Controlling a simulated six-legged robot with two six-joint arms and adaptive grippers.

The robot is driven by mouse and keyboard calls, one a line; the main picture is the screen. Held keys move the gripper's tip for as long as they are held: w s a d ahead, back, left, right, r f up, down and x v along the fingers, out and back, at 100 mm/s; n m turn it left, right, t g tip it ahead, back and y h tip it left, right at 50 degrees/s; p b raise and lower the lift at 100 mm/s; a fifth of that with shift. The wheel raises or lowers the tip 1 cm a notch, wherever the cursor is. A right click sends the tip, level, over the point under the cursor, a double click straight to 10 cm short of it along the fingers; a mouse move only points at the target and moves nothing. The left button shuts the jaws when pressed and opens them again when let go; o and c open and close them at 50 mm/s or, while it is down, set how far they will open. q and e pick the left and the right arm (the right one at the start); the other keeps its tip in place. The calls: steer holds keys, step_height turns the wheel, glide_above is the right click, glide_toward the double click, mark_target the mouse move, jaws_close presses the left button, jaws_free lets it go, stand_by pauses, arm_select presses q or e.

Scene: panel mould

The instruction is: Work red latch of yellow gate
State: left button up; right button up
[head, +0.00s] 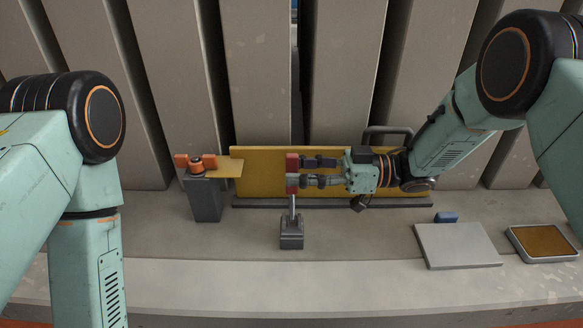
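The yellow gate (262,185) is a low, wide panel standing along the back in a dark rail. In front of it, a red block (292,163) sits on top of a thin upright rod rising from a small dark grey base (291,236). A red-orange latch-like piece (196,163) sits on a grey post at the gate's left end. My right gripper (302,172) reaches in from the right with its fingertips at the red block. The fingers show a narrow gap; I cannot tell whether they grip the block. My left gripper is out of view.
A yellow plate (228,168) sticks out from the grey post (205,205). Tall grey panels stand behind. The front ledge is clear.

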steer(key=shift+w+a+f, duration=0.1)
steer(key=shift+a, duration=0.8)
steer(key=shift+d, duration=0.15)
steer(key=shift+a, duration=0.25)
steer(key=c, duration=0.3)
steer(key=shift+d, duration=0.1)
jaws_close()
